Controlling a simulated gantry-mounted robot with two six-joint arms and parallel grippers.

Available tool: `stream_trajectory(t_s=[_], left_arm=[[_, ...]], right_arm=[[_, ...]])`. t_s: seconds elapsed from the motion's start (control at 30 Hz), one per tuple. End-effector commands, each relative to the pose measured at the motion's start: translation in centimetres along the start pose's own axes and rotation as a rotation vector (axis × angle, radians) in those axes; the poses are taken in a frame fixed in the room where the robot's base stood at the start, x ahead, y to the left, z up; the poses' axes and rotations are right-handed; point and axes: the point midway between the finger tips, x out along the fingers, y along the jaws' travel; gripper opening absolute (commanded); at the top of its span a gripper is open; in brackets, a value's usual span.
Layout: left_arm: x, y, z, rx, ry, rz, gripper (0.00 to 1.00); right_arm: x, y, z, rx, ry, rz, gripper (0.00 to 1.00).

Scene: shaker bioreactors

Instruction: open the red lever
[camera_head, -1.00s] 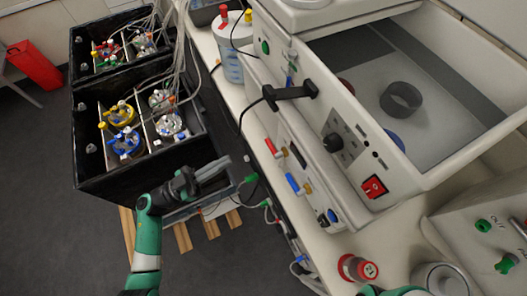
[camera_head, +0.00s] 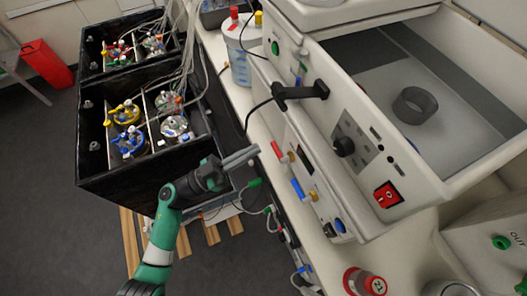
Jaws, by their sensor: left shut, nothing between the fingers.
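The red lever (camera_head: 278,151) is a small red handle on a brass valve, on the front of the white machine. A blue lever (camera_head: 298,190) sits below it on the same front. My left gripper (camera_head: 245,155) is shut and empty, its fingers pointing right toward the red lever. Its fingertips are just left of the red lever, with a small gap in the picture; depth is hard to judge. My right gripper is not in view.
The black crate (camera_head: 140,185) with several bioreactor vessels stands left of the gripper. Green-ended hoses (camera_head: 254,183) hang just below the fingers. A black handle (camera_head: 300,92) and a red switch (camera_head: 388,194) are on the machine front.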

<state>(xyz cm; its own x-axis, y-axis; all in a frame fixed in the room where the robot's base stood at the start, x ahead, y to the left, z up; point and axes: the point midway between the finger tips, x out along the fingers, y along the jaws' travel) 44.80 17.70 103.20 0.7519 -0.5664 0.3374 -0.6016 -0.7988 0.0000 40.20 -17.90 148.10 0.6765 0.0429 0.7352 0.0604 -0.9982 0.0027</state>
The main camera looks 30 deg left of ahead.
Motion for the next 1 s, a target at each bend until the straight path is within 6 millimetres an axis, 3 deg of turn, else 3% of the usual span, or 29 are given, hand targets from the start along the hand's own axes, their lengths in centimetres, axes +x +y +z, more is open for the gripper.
stream_trajectory(t_s=[0.1, 0.2, 0.33, 1.0], left_arm=[[2.0, 0.1, 0.9, 0.0, 0.001, 0.004, 0.0], [2.2, 0.0, 2.8, -0.002, -0.001, 0.0, 0.0], [2.6, 0.0, 3.8, 0.0, 0.0, 0.001, 0.0], [2.8, 0.0, 3.8, -0.034, -0.001, -0.013, 0.0]], right_arm=[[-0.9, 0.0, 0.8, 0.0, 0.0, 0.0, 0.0], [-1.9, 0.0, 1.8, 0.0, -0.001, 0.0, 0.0], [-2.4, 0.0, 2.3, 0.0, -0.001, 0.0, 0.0], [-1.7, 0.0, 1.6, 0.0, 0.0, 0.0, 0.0]])
